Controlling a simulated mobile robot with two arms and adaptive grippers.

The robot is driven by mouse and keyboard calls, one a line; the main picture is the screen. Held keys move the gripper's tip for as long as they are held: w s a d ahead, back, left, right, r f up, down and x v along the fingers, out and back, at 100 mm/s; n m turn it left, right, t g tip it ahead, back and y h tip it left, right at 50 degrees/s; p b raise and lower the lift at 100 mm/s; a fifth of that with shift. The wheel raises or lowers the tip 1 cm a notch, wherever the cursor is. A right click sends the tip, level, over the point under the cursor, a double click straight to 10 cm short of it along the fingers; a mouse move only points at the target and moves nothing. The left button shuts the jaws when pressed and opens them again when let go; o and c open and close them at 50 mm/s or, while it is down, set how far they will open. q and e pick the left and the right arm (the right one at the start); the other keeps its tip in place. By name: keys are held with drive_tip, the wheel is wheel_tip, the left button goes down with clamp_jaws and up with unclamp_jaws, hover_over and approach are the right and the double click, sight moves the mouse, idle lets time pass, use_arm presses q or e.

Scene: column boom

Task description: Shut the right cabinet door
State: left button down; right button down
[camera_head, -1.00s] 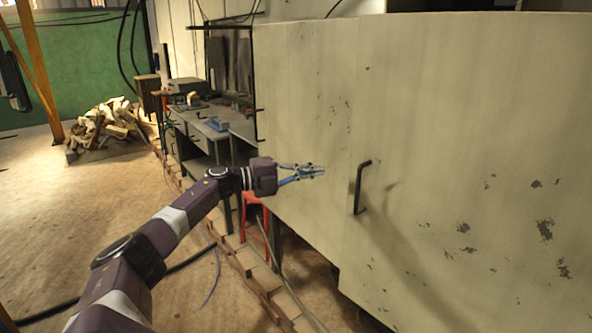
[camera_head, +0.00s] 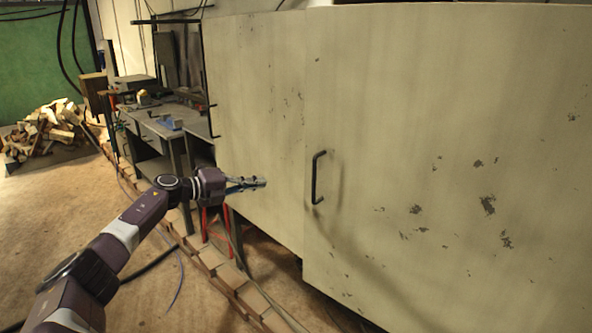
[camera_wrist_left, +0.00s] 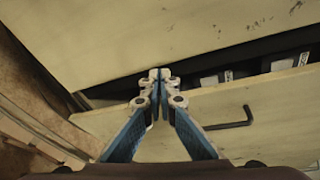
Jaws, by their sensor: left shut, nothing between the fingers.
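The right cabinet door (camera_head: 420,130) is a large pale, scuffed panel filling the right of the head view. Its black bar handle (camera_head: 317,178) is near its left edge. In the left wrist view the door (camera_wrist_left: 285,115) and its handle (camera_wrist_left: 232,125) show low in the picture. A dark gap lies between it and the upper pale panel, so the door stands ajar. My left gripper (camera_head: 264,182) is shut and empty, left of the handle and apart from it. Its closed fingertips (camera_wrist_left: 160,74) show near the gap. My right gripper is not in view.
Pale-labelled items (camera_wrist_left: 215,79) show inside the gap. A workbench (camera_head: 160,128) with tools stands left of the cabinet. A brick edging (camera_head: 225,272) runs along the floor below. A wood pile (camera_head: 45,130) lies at the far left, with open floor before it.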

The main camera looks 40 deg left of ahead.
use_arm(q)
drive_tip(key=s+d+f+m+y+p, duration=0.3)
drive_tip(key=s+m+y, duration=0.1)
drive_tip(key=m, duration=0.1)
drive_tip(key=s+d+r+m+t+p, duration=0.25)
drive_tip(key=s+d+r+m, duration=0.35)
drive_tip(key=d+r, duration=0.3)
drive_tip(key=b, duration=0.3)
approach(309, 172)
drive_tip(key=shift+t, duration=0.25)
drive_tip(key=w+p, duration=0.1)
drive_tip(key=w, duration=0.1)
drive_tip(key=w+p, duration=0.2)
drive_tip(key=w, duration=0.1)
drive_tip(key=shift+w+d, duration=0.3)
drive_tip(key=shift+w, duration=0.05)
drive_tip(key=shift+w+f+m+p, duration=0.15)
drive_tip(key=shift+w+m+p, duration=0.15)
drive_tip(key=shift+w, duration=0.35)
